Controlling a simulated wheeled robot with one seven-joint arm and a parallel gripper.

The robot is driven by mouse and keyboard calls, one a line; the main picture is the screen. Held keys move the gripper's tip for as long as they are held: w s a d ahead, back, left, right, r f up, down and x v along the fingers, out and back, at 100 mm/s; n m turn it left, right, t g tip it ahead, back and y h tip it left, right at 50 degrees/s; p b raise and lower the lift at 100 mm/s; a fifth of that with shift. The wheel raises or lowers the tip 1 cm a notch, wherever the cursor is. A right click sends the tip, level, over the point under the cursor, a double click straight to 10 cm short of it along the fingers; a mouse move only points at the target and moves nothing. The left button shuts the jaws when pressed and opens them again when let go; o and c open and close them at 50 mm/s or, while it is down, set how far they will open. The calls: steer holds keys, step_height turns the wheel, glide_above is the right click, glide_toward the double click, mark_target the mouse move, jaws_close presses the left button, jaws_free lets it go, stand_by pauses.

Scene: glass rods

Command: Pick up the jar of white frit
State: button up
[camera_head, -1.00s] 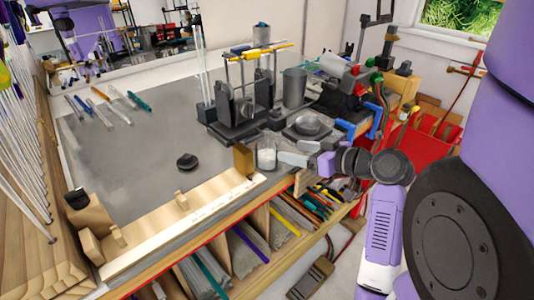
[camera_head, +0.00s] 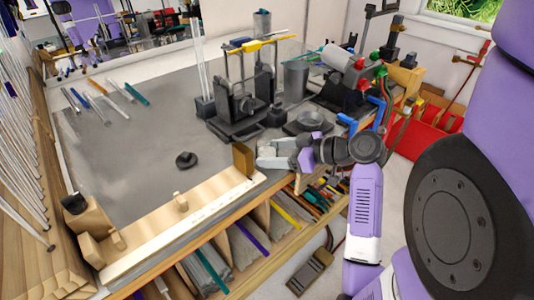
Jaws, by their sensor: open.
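The jar of white frit (camera_head: 266,152) is a small clear jar with pale contents. It stands at the front right edge of the grey bench top, just right of a brown wooden block. My gripper (camera_head: 271,154) reaches in from the right at the jar, and its fingers cover part of it. The fingers are open and appear to lie on either side of the jar. Whether they touch it is too small to tell.
The wooden block (camera_head: 243,160) stands close to the left of the jar. A dark stand (camera_head: 240,115) and a round dark dish (camera_head: 310,122) are behind. A small black knob (camera_head: 186,160) lies on the open grey surface to the left.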

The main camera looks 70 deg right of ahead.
steer(key=shift+w+f, duration=0.15)
steer(key=shift+w, duration=0.05)
jaws_close()
stand_by(0.3)
